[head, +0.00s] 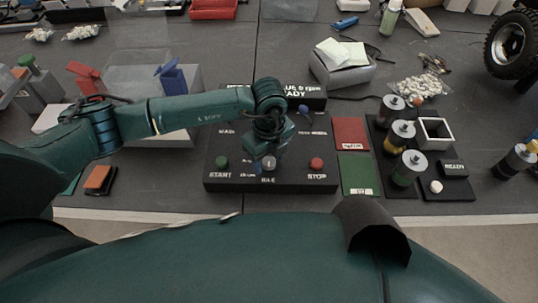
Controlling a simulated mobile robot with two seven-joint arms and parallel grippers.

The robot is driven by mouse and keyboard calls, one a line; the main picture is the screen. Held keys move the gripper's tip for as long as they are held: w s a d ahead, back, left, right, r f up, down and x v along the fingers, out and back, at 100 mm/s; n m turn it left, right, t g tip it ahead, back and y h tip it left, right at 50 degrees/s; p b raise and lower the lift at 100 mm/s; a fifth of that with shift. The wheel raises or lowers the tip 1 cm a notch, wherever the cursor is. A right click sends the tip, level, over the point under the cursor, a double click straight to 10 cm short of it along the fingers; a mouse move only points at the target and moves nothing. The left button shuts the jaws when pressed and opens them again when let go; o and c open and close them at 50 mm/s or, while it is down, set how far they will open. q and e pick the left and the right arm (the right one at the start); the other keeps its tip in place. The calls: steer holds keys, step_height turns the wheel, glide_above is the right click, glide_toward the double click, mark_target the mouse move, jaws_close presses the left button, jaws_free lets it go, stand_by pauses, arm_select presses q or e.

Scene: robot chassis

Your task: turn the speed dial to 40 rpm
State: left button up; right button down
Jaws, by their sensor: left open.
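A black control panel (235,181) lies near the table's front edge. It has a green START button (221,162), a red STOP button (316,164), a pale round knob or lamp (268,163) at the front centre and a small blue part (303,109) at the back right. A display (308,92) behind it reads 0 rpm and READY. My left gripper (262,158) is open and points down over the panel's middle. It hides that part, so I cannot tell the speed dial's pointer or whether I touch it. My right gripper is out of view.
Red (350,133) and green (358,173) plates lie right of the panel. Several capped cylinders (400,135) and a white square box (433,133) stand further right. Red and blue clamp-like parts sit at left. A grey box (342,71) stands behind.

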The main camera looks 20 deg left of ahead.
arm_select(q)
steer(key=c, duration=1)
